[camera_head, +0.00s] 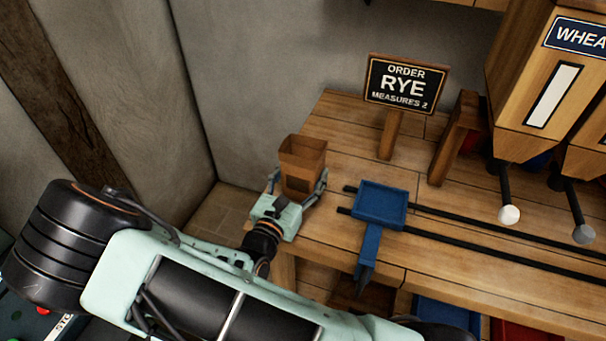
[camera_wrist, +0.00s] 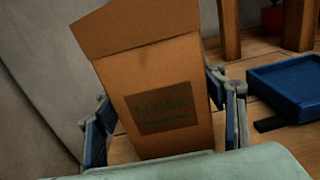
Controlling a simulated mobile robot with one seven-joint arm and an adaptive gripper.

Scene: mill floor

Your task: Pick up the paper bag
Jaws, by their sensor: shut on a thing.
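The brown paper bag (camera_head: 302,160) stands open-topped at the left end of the wooden bench. In the wrist view the bag (camera_wrist: 150,75) fills the middle, a little tilted, with a dark printed label on its front. My gripper (camera_head: 299,185) has a finger on each side of the bag's lower part and is shut on it. In the wrist view the blue-padded fingers (camera_wrist: 165,130) flank the bag left and right. The bag's base is hidden behind my gripper, so I cannot tell whether it touches the bench.
A blue tray (camera_head: 381,205) on two dark rails sits just right of the bag. An order sign (camera_head: 405,83) reading "RYE, MEASURES 2" stands behind. A wooden hopper (camera_head: 540,90) with a knobbed lever is at the right. A grey wall is close on the left.

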